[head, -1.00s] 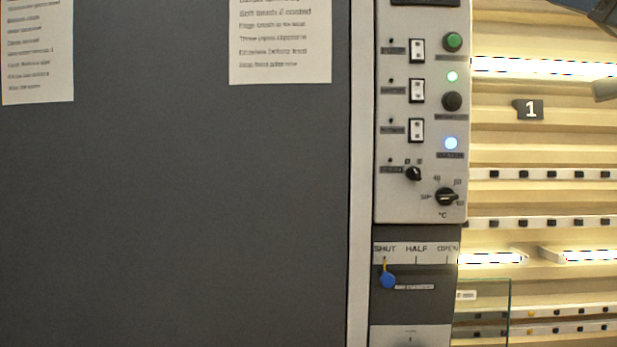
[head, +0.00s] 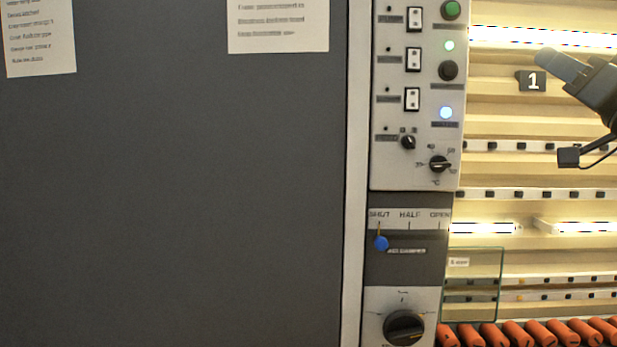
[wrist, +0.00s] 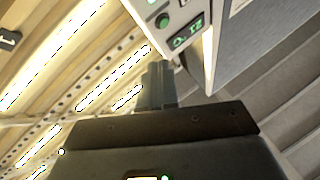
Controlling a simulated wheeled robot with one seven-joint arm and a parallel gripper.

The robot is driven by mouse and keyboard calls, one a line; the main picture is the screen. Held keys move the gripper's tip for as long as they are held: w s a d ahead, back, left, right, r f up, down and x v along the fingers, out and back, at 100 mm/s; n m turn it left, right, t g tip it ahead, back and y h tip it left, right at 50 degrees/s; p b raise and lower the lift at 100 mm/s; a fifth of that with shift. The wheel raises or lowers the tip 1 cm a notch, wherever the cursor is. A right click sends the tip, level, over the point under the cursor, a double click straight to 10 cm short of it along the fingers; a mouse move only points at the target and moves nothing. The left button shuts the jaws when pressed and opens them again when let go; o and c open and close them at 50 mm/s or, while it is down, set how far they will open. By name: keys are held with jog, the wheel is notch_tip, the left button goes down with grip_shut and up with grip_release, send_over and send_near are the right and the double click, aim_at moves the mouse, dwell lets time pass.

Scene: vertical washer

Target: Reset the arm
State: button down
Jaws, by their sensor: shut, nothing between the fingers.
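My gripper (head: 543,63) is at the upper right of the head view, in front of the lit shelving and clear of the machine. Its fingers point left toward the control panel and are together, with nothing between them. In the wrist view my gripper (wrist: 158,66) also shows its fingers side by side. The tall washer has a dark grey front (head: 180,190) and a light control panel (head: 417,90) on its right side. A blue-knobbed lever (head: 381,243) stands under the SHUT mark. The green button (wrist: 163,20) on the panel shows in the wrist view.
Lit shelves (head: 530,120) with a "1" tag (head: 533,81) stand behind my gripper. A glass pane (head: 472,284) and several orange cylinders (head: 515,333) are at the lower right. A large black dial (head: 404,327) sits below the lever.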

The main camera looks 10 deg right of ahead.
jog(key=a+f+m+g+h, duration=0.1)
jog(key=a+f+m+h, duration=0.1)
jog(key=f, duration=0.8)
jog(key=a+f+m+g+h, duration=0.1)
jog(key=a+f+m+h, duration=0.15)
jog(key=f, duration=0.75)
jog(key=s+a+f+g, duration=0.1)
jog(key=s+a+f, duration=0.2)
jog(key=f, duration=0.3)
jog(key=s+a+f+g+h, duration=0.1)
jog(key=s+a+f, duration=0.2)
jog(key=f, duration=0.4)
jog(key=s+a+f+g, duration=0.1)
jog(key=s+a+f, duration=0.2)
jog(key=f, duration=0.3)
jog(key=s+a+f+n+g, duration=0.1)
jog(key=s+a+f, duration=0.25)
jog(key=s, duration=0.25)
jog(key=s+a+f+n+g, duration=0.1)
jog(key=s+a+f+g, duration=0.15)
jog(key=s+f, duration=0.35)
jog(key=s+a+n+y, duration=0.2)
jog(key=s, duration=0.7)
jog(key=s+a+n+g+y, duration=0.1)
jog(key=s+a+n, duration=0.1)
jog(key=s, duration=0.7)
jog(key=shift+f+y, duration=0.2)
jog(key=shift+y, duration=0.15)
jog(key=shift+g, duration=0.25)
